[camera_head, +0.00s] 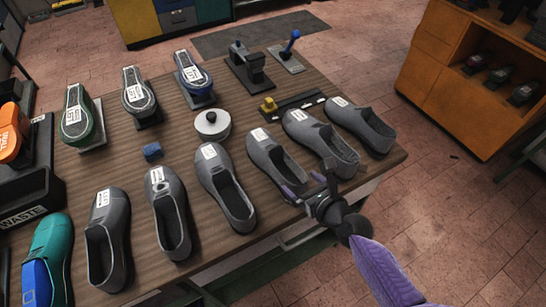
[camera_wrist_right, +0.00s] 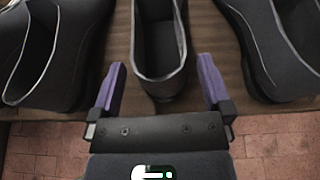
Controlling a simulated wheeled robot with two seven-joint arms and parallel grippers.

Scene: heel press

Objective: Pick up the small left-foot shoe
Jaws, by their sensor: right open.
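Several grey shoes stand in a row along the near side of the bench, toes away, with white labels too small to read surely. I cannot tell which is the small left-foot shoe. My right gripper (camera_head: 311,182) is at the bench's near edge, by the heels of a grey shoe (camera_head: 268,152) and the one to its right (camera_head: 318,142). In the right wrist view the open gripper (camera_wrist_right: 164,85) has its purple fingers either side of the heel end of one grey shoe (camera_wrist_right: 160,45), apart from it. My left gripper is not in view.
Neighbouring shoes stand close on the left (camera_wrist_right: 45,50) and right (camera_wrist_right: 262,45) of the fingers. A teal shoe (camera_head: 48,250), a waste bin (camera_head: 30,190), labelled shoe forms (camera_head: 138,95), a white round piece (camera_head: 212,124) and a black press (camera_head: 248,68) share the bench. An orange cabinet (camera_head: 450,90) stands right.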

